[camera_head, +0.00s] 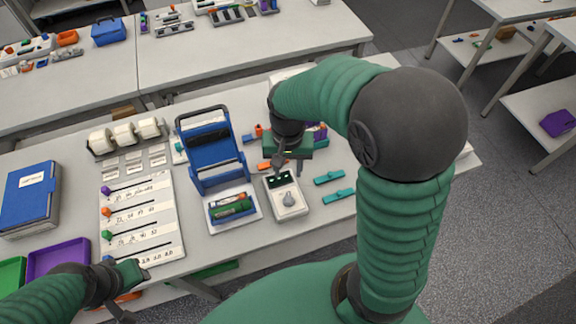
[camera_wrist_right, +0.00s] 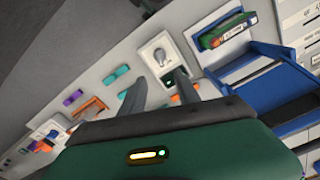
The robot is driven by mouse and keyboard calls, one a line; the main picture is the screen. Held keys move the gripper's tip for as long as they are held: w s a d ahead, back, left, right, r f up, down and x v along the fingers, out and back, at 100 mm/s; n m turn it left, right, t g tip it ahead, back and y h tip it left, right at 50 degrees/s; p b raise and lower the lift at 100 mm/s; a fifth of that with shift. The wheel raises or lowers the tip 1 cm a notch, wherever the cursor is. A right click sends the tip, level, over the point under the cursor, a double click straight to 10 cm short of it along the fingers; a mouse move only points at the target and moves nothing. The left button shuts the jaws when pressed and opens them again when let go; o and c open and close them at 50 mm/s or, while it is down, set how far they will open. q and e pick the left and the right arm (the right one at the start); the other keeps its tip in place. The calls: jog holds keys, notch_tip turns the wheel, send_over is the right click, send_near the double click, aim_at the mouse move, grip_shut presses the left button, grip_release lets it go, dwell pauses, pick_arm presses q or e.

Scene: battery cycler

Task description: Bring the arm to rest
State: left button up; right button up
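My right arm reaches over the table, and its gripper (camera_head: 287,165) hangs above the back edge of a small white device (camera_head: 289,210) with a grey knob and a dark panel with green lights. In the wrist view the two fingers (camera_wrist_right: 158,82) stand apart with nothing held between them, and the device (camera_wrist_right: 157,50) lies beyond the tips. My left gripper (camera_head: 135,272) is at the lower left, beside the front edge of the labelled board (camera_head: 168,215); its fingers are too small to read.
A blue stand (camera_head: 212,170) is left of the right gripper, with a white tray (camera_head: 256,213) of green and orange cells before it. Teal pieces (camera_head: 338,196) lie right of the device. A blue binder (camera_head: 30,198) and purple bin (camera_head: 58,256) are at the left.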

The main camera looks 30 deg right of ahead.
jog(key=shift+r, duration=0.45)
jog(key=s+a+f+n+t+b, duration=0.2)
jog(key=s+a+f+n+b, duration=0.2)
jog(key=f, duration=0.4)
jog(key=n+b, duration=0.1)
jog(key=n, duration=0.1)
jog(key=shift+s+a+f+n+t, duration=0.2)
jog(key=shift+s+f+n+t, duration=0.1)
jog(key=shift+f+n, duration=0.1)
jog(key=shift+w+d, duration=0.1)
jog(key=shift+w, duration=0.05)
jog(key=shift+c, duration=0.2)
